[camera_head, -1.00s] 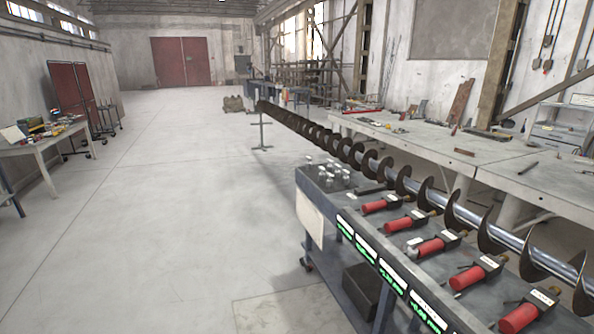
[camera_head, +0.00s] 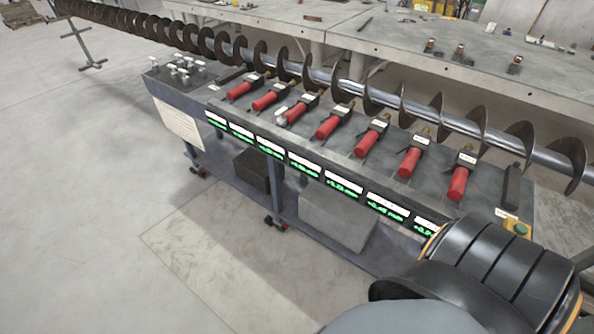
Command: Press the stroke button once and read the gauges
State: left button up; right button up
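A yellow box with a green button (camera_head: 518,229) sits at the right end of the bench, with a small white label beside it. A row of gauge displays (camera_head: 344,186) with green digits on black runs along the bench's front edge. Their digits are too small to read surely, and the rightmost one is partly hidden by a dark arm link of mine. Above them several red cylinders (camera_head: 458,184) with black mounts stand in a row by the long auger (camera_head: 372,98). Neither of my grippers is in view.
The grey bench (camera_head: 192,98) stands on wheels, with white-topped items (camera_head: 180,66) at its left end. A small white piece (camera_head: 281,117) lies by one red cylinder. Grey blocks (camera_head: 335,217) are below. Concrete tables (camera_head: 390,40) stand behind.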

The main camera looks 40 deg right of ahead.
aim_at(520, 228)
jog(key=z, duration=0.95)
jog(key=k+z, duration=0.1)
jog(key=z, duration=0.85)
jog(key=l+z, duration=0.1)
jog(key=z, duration=0.85)
jog(key=i+l+u, duration=0.2)
jog(key=i+l, duration=0.15)
jog(key=l, duration=0.25)
jog(key=i+l+u, duration=0.1)
jog(key=l, duration=0.2)
jog(key=i+l+u, duration=0.1)
jog(key=l, duration=0.25)
jog(key=i+l+u, duration=0.1)
jog(key=i+l, duration=0.15)
jog(key=l, duration=0.1)
